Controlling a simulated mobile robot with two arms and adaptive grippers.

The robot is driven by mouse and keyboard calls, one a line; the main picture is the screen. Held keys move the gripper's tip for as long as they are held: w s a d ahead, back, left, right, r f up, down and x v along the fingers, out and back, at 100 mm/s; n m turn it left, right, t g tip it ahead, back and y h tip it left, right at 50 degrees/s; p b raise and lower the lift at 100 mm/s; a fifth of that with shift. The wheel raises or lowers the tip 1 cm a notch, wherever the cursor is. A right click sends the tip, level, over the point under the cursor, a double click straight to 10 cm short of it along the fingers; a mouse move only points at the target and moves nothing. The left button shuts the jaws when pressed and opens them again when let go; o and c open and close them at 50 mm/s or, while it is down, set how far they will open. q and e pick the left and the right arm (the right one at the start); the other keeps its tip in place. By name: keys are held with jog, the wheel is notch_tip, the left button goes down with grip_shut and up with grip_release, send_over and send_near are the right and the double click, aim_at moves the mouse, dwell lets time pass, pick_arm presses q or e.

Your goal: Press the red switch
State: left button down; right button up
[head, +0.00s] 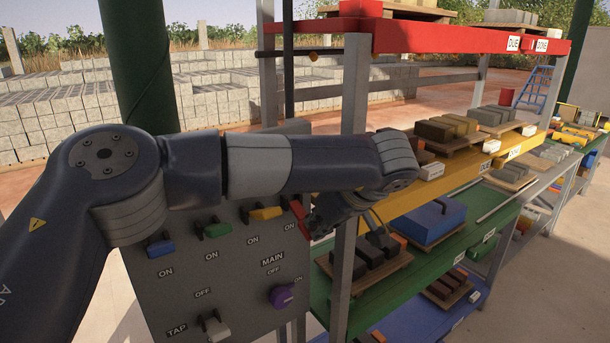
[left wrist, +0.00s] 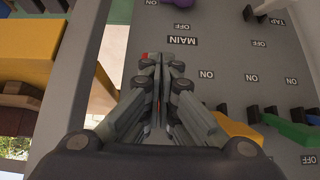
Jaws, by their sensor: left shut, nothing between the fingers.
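The red switch (head: 298,213) is the rightmost of the coloured levers on the grey control panel (head: 240,265). My left arm reaches across the panel from the left, and its gripper (head: 318,222) is at the panel's right side, beside the red switch. In the left wrist view the left gripper (left wrist: 160,64) is shut and empty, its fingers pointing at the panel. Small red bits of the switch (left wrist: 145,56) show at the fingertips; the fingers hide most of it. I cannot tell whether they touch. My right gripper is not in view.
Yellow (head: 265,213), green (head: 215,230) and blue (head: 160,248) levers stand left of the red switch. A purple MAIN knob (head: 282,296) and a white TAP lever (head: 216,328) are lower. A shelf post (head: 345,220) stands close on the right, with loaded shelves beyond.

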pick_arm(q)
jog(key=s+d+r+b, duration=0.1)
jog(key=s+d+r, duration=0.5)
jog(key=s, duration=0.3)
jog(key=shift+d+r, duration=0.25)
jog(key=shift+r, duration=0.3)
